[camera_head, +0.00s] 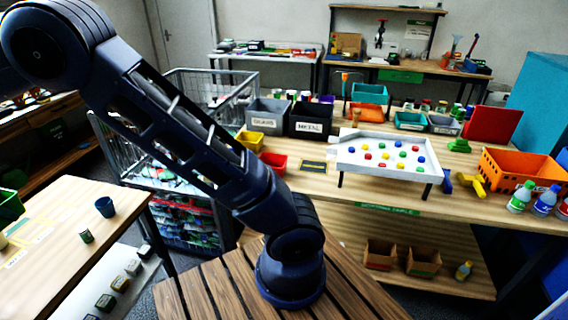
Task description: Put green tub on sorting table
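A green tub (9,207) shows at the left edge of the picture, cut off by the frame, at the edge of the left wooden table. I cannot tell whether it rests there or is held. The sorting table (330,185) is the long wooden table at centre and right, with a green label on its front edge. My arm rises from the slatted wooden deck and leans to the upper left, where it leaves the picture. My gripper is out of view.
The sorting table holds dark bins (311,118), a red tub (273,163), a white tray of coloured knobs (388,155), an orange crate (520,170) and bottles (521,197). A wire cage (130,150) stands between the tables. The left table holds a blue cup (105,207) and green can (86,236).

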